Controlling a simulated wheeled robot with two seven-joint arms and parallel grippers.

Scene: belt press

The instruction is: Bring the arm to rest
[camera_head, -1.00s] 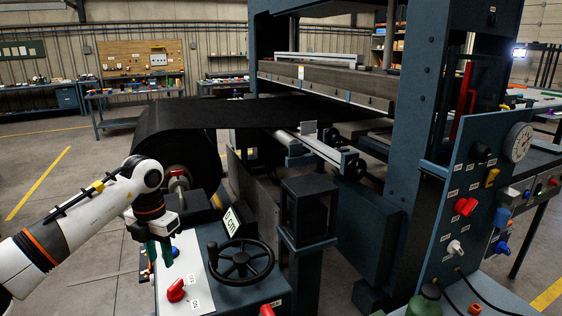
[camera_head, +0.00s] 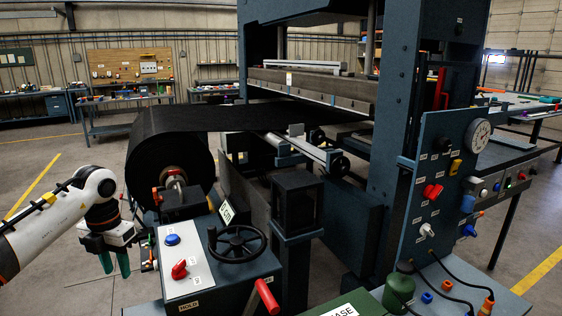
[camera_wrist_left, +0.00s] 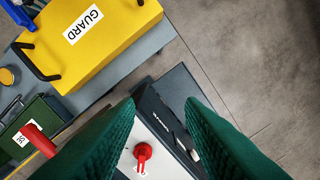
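My left arm (camera_head: 45,225) comes in from the left. Its gripper (camera_head: 114,264), with two green fingers pointing down, hangs left of the control box. The fingers are apart with nothing between them. In the left wrist view the open fingers (camera_wrist_left: 163,102) flank a gap, with part of the light panel and its red knob (camera_wrist_left: 142,152) below. The control box's light panel (camera_head: 187,262) has a blue button (camera_head: 172,239) and a red knob (camera_head: 180,269). My right gripper is not in view.
A black handwheel (camera_head: 237,243) and a red-handled lever (camera_head: 267,295) stand right of the panel. The belt roll (camera_head: 165,155) is behind. A yellow guard box (camera_wrist_left: 90,35) shows in the left wrist view. Open floor (camera_head: 50,270) lies at the left.

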